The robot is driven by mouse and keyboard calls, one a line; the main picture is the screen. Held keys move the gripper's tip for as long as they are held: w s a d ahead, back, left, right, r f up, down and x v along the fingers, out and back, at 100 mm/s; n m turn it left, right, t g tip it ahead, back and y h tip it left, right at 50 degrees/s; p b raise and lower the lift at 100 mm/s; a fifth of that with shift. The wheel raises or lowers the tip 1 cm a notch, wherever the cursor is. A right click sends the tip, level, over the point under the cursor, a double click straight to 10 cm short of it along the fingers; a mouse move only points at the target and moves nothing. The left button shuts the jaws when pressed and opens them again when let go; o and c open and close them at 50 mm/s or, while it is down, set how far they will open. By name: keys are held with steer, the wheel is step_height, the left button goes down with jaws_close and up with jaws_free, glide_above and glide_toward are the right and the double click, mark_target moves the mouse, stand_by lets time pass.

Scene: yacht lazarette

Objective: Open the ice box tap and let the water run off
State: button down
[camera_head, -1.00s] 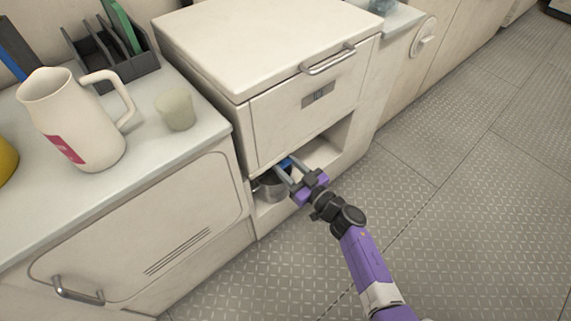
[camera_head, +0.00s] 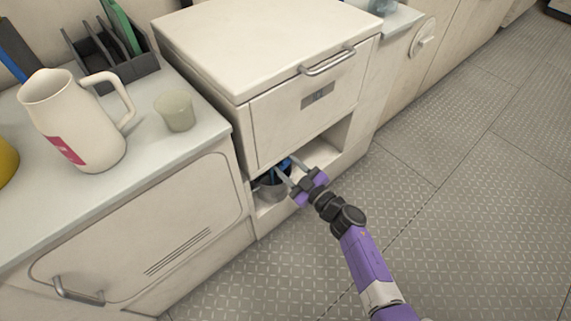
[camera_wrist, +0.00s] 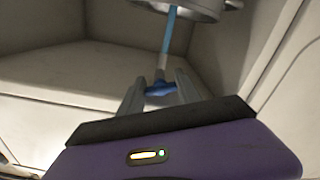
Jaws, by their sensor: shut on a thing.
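The ice box (camera_head: 305,105) is a cream chest with its lid shut and an open recess below its front. My gripper (camera_head: 289,169) reaches into this recess. In the wrist view my gripper (camera_wrist: 158,90) is shut on the tap's blue handle (camera_wrist: 160,89). A pale spout (camera_wrist: 162,66) shows beside the handle. A thin blue stream (camera_wrist: 171,35) runs between the spout and a metal pot (camera_wrist: 195,8), which shows at the top of this view. In the head view the pot (camera_head: 270,190) stands in the recess, below the tap. Its water level cannot be seen.
On the left counter stand a white jug (camera_head: 72,125), a pale cup (camera_head: 175,110) and a dark rack (camera_head: 120,68). The ice box has a metal handle (camera_head: 327,62) above the recess. The patterned floor (camera_head: 450,190) on the right is clear.

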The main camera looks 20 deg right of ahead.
steer(key=c, duration=0.8)
jaws_free()
steer(key=shift+c, duration=0.2)
steer(key=p+v, duration=0.2)
steer(key=v, duration=0.6)
steer(key=shift+p, duration=0.35)
